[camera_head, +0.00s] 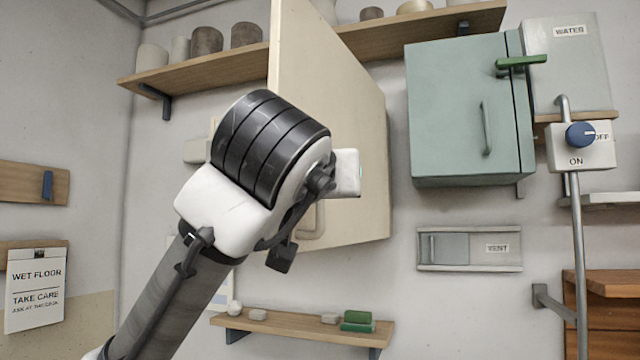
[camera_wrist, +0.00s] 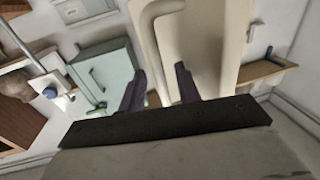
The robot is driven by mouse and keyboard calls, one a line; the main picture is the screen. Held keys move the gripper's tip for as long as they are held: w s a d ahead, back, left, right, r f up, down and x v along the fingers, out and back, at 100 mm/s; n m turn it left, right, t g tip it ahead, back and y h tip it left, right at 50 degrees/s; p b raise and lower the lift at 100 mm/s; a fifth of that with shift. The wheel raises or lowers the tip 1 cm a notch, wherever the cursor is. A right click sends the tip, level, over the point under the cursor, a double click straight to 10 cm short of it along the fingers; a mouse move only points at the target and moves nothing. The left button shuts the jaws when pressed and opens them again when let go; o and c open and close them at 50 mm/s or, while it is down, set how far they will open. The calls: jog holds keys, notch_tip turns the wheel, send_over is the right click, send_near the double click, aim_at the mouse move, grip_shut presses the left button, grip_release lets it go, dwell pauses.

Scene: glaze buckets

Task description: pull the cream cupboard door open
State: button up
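The cream cupboard door (camera_head: 345,130) is a tall panel in the middle of the head view, partly hidden by my arm. Its cream bar handle (camera_head: 318,222) shows low on its face, just right of my wrist. In the wrist view the door (camera_wrist: 212,45) fills the upper middle, and the curved handle (camera_wrist: 148,38) runs down towards my fingers. My gripper (camera_wrist: 160,74) is open, with two dark fingers apart and the handle's lower end appearing between them. I cannot tell whether either finger touches it. In the head view my wrist hides the fingers.
A wooden shelf (camera_head: 440,22) with pots runs along the wall above. A green cabinet (camera_head: 455,110) and a switch post (camera_head: 578,240) stand to the right. A low shelf (camera_head: 290,325) with small blocks is below the door. A vent panel (camera_head: 470,249) is on the wall.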

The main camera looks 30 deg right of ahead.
jog(key=b+v, duration=0.4)
jog(key=v, duration=0.9)
jog(key=shift+s+a, duration=0.25)
jog(key=shift+s, duration=0.05)
